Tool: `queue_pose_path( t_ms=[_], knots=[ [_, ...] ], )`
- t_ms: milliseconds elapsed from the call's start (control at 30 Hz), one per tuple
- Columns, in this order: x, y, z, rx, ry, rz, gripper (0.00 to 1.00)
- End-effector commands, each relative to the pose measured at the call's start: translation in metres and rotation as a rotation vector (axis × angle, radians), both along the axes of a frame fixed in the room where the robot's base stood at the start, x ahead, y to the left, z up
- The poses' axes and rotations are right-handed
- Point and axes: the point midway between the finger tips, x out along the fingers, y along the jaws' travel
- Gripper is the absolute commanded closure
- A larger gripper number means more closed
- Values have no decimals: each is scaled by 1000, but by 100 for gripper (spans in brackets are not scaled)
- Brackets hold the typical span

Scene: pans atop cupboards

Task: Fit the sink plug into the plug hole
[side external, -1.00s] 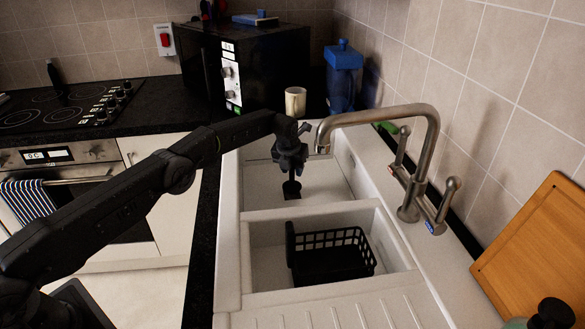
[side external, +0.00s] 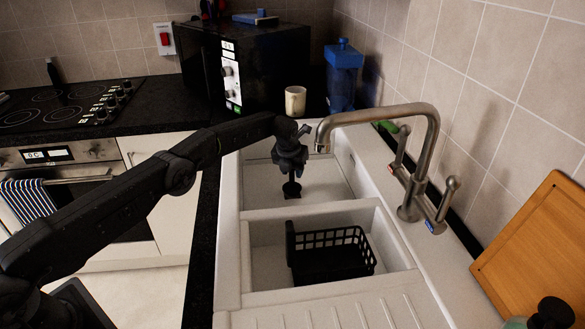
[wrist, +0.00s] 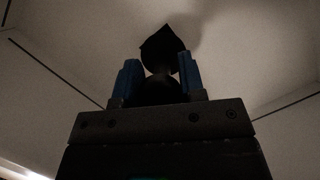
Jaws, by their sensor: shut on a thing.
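The sink plug (side external: 292,190) is a small black piece with a narrow stem and a wider lower end. It hangs below my gripper (side external: 291,172) inside the far basin of the white sink (side external: 330,183). In the wrist view the dark plug (wrist: 161,48) sits between the two blue fingers of my gripper (wrist: 160,72), which are shut on it. The plug's outline is very dark there. The plug hole cannot be made out, and I cannot tell whether the plug touches the basin floor.
A metal tap (side external: 428,150) arches over the sink's right side. A black basket (side external: 335,258) stands in the near basin, past a white divider (side external: 310,211). A mug (side external: 295,100), a blue container (side external: 343,75) and a microwave (side external: 270,60) stand behind.

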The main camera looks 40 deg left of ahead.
Motion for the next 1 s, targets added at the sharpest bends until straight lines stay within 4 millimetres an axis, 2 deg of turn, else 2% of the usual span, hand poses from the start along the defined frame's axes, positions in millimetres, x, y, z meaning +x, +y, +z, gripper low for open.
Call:
queue_pose_path(
  t_ms=[967,1000],
  knots=[
    [0,0,-22,1,-2,0,87],
    [0,0,-22,0,-1,0,59]
  ],
)
